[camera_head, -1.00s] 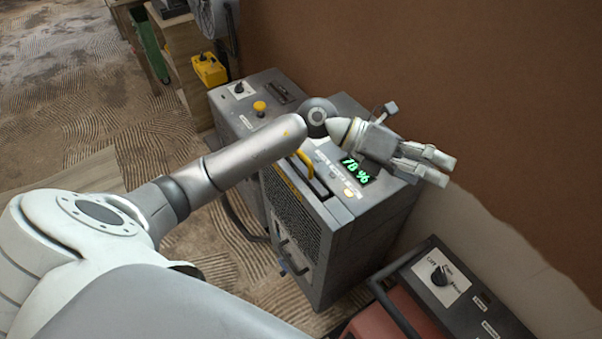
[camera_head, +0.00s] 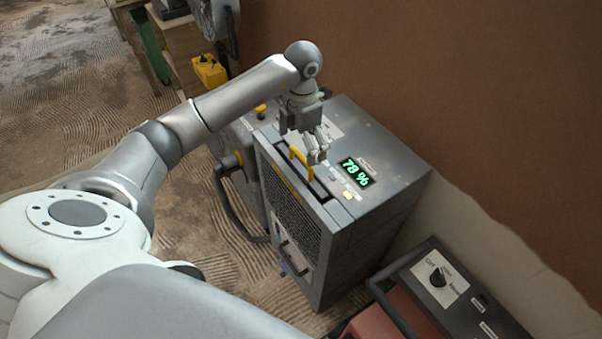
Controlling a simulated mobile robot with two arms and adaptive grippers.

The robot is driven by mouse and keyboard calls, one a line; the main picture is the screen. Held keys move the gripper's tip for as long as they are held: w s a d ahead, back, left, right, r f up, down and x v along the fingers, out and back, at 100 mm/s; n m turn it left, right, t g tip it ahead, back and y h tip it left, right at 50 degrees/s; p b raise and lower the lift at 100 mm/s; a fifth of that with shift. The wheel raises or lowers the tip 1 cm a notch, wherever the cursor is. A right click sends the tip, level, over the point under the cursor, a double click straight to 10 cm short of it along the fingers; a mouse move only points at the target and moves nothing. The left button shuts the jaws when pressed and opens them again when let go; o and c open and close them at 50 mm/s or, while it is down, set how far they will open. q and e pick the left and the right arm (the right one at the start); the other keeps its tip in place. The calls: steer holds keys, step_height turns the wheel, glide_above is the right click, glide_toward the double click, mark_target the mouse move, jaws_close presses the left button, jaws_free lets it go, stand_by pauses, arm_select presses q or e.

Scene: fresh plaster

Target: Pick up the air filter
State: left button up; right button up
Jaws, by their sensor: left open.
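The air filter shows as a yellow handle (camera_head: 299,163) in a slot along the front top edge of a grey dehumidifier (camera_head: 385,150). Most of the filter is hidden inside the housing. The dehumidifier's display reads 78 %. My left gripper (camera_head: 308,153) points down right at the yellow handle, with its fingers open. Its fingertips overlap the handle in the picture; I cannot tell whether they touch it. My right gripper is not in view.
A second grey machine with a yellow knob (camera_head: 261,111) stands close behind, on the left. A red and black machine with a dial (camera_head: 438,277) stands at the lower right. A yellow box (camera_head: 209,70) is at the back. A brown wall (camera_head: 450,80) closes off the right.

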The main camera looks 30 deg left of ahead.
mark_target(301, 155)
arm_select(q)
steer(key=shift+f, duration=0.75)
steer(key=shift+f+p, duration=0.25)
steer(key=shift+p, duration=0.1)
step_height(301, 155, down, 4)
steer(key=shift+s+f+p, duration=0.1)
steer(key=shift+s+p, duration=0.05)
steer(key=shift+p, duration=0.9)
steer(key=shift+a+f, duration=0.1)
steer(key=shift+f, duration=0.2)
steer(key=shift+c, duration=0.4)
steer(key=c, duration=1.2)
